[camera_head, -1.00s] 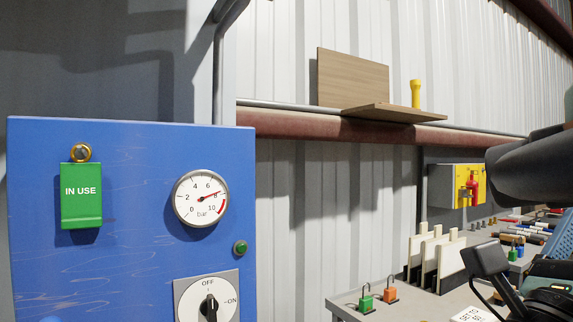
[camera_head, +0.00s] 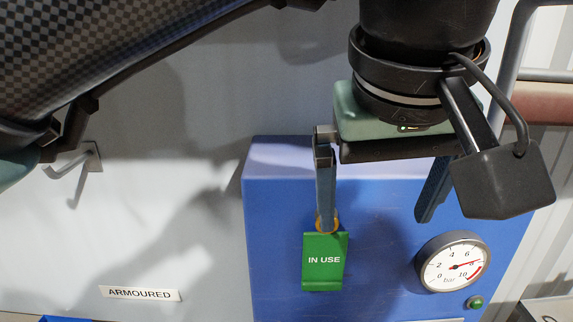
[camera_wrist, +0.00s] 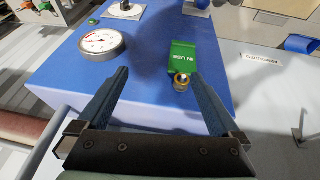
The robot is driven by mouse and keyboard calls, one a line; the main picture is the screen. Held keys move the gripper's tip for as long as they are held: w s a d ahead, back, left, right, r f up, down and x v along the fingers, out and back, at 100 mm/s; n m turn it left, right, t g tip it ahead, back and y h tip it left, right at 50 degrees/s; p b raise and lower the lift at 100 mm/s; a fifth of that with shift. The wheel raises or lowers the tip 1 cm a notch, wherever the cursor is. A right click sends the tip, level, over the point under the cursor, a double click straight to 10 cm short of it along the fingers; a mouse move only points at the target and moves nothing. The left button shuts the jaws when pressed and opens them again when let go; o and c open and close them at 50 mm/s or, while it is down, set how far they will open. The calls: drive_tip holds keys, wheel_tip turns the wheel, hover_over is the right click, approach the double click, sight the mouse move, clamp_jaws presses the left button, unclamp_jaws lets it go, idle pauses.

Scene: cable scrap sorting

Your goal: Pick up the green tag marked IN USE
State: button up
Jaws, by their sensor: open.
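The green tag marked IN USE (camera_head: 324,262) hangs by a brass ring or hook on the front of the blue panel box (camera_head: 285,220). My gripper (camera_head: 376,222) is open and empty, its two fingers spread wide above and in front of the box. In the head view one finger ends just over the tag's ring and partly hides it; the other is well to the right. In the wrist view the tag (camera_wrist: 184,56) and its brass ring (camera_wrist: 181,80) show beside the tip of the right-hand finger, and my gripper (camera_wrist: 160,73) looks along the box. Contact cannot be told.
A round pressure gauge (camera_head: 454,263) stands out from the panel, right of the tag, with a green button (camera_head: 474,302) below it. A label reading ARMOURED (camera_head: 139,294) and a metal wall hook (camera_head: 75,170) are on the left.

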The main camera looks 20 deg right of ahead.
drive_tip(key=w+a+r, duration=0.1)
drive_tip(key=a+r, duration=0.1)
drive_tip(key=y, duration=0.1)
hover_over(325, 256)
drive_tip(key=s, duration=0.2)
wheel_tip(325, 256, down, 8)
drive_tip(key=shift+s+r, duration=0.15)
drive_tip(key=shift+r, duration=0.05)
drive_tip(key=shift+a+p+x, duration=0.15)
drive_tip(key=shift+p+x, duration=0.2)
drive_tip(key=shift+x, duration=0.95)
drive_tip(key=shift+a+p+x, duration=0.1)
drive_tip(key=shift+p+x, duration=0.2)
drive_tip(key=shift+x, duration=1.05)
drive_tip(key=shift+r+t, duration=0.1)
drive_tip(key=shift+t, duration=0.2)
drive_tip(key=c, duration=1.3)
